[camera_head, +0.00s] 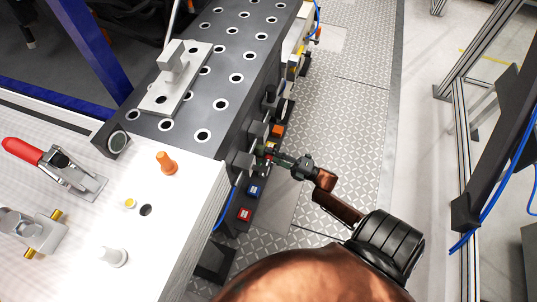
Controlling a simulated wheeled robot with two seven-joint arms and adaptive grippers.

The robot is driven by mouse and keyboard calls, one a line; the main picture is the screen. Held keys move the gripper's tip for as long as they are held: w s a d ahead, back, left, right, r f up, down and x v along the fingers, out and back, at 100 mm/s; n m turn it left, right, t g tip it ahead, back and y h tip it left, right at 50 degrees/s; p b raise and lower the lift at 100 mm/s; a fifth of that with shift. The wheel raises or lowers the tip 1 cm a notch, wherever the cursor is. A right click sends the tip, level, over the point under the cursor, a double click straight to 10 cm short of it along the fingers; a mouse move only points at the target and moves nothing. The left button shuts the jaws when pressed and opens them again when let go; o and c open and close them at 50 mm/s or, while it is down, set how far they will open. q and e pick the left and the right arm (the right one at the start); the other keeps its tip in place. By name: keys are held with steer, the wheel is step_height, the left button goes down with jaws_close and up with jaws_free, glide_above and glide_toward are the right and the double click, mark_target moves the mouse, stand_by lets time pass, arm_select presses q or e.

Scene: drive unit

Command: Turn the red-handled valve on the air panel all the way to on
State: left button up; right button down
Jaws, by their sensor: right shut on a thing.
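The air panel (263,174) is a narrow dark strip along the side of the work table, with small coloured parts on it. My right gripper (274,157) reaches it from the right and is shut on the red handle of the valve. Only a small bit of red and yellow shows at the fingertips; the fingers hide most of the valve. The handle's exact angle cannot be told. My left gripper is not in view.
A blue block (253,190) and a red block (245,214) sit on the panel nearer me; an orange block (278,130) sits beyond. A red-handled toggle clamp (60,165) stands on the white table top (100,225). The patterned floor (345,110) right of the panel is clear.

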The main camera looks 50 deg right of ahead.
steer(key=c, duration=1.9)
jaws_free()
steer(key=shift+s+d+f, duration=0.15)
steer(key=shift+c, duration=0.2)
steer(key=o, duration=0.3)
steer(key=shift+s, duration=0.1)
steer(key=v, duration=1.1)
steer(key=shift+s+d, duration=0.1)
steer(key=shift+s, duration=0.15)
steer(key=shift+f, duration=0.15)
